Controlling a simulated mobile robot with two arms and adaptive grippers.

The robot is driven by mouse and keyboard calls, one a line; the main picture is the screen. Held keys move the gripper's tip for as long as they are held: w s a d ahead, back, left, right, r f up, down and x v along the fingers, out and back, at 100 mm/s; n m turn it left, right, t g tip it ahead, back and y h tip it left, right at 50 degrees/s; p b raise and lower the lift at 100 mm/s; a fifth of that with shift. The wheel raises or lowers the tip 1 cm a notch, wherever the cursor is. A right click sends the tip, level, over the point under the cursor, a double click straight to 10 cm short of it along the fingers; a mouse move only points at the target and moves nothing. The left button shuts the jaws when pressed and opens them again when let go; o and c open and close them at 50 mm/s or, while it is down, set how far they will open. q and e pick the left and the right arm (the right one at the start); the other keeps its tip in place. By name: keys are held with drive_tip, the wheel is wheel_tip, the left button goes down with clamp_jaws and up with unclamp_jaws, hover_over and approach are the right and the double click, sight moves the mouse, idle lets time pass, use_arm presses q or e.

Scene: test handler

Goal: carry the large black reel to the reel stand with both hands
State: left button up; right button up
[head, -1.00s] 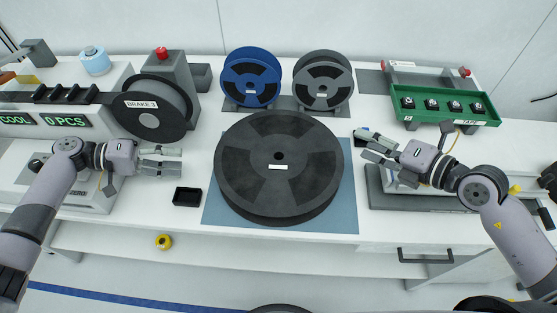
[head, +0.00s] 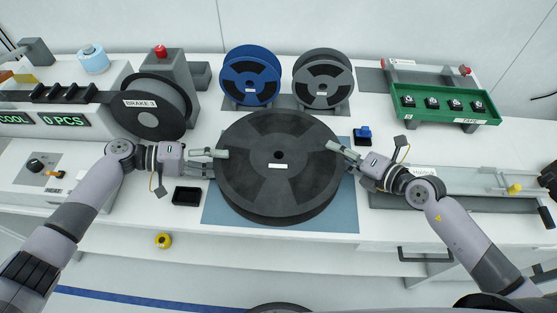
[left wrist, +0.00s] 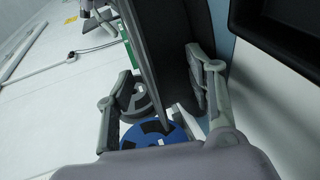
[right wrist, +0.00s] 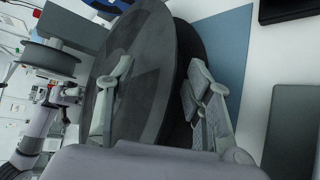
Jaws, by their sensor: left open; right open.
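The large black reel (head: 300,187) lies flat on a blue mat (head: 345,215) at the table's middle. My left gripper (head: 221,163) is open at its left rim, one finger over the top face. In the left wrist view the reel's flange (left wrist: 172,30) runs between the fingers. My right gripper (head: 343,157) is open at the right rim. In the right wrist view the flange (right wrist: 150,50) passes between its fingers, one over the top face and one beneath.
A brake unit (head: 175,70) with a dark reel stands at the left. A small black tray (head: 187,196) lies left of the mat. A green tray (head: 435,113) stands at the back right. A blue-topped black item (head: 363,134) sits right of the reel.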

use_arm(q)
drive_tip(key=shift+d+f, duration=0.1)
drive_tip(key=shift+d, duration=0.35)
use_arm(e)
drive_tip(key=shift+w+a+f, duration=0.2)
drive_tip(key=shift+w+a, duration=0.15)
drive_tip(key=shift+w, duration=0.05)
use_arm(q)
drive_tip(key=shift+c, duration=0.4)
use_arm(e)
drive_tip(key=shift+c, duration=0.3)
use_arm(q)
drive_tip(key=c, duration=1)
use_arm(e)
drive_tip(key=shift+s, duration=0.1)
clamp_jaws()
use_arm(q)
drive_tip(key=shift+s, duration=0.1)
clamp_jaws()
use_arm(e)
drive_tip(key=shift+a, duration=0.1)
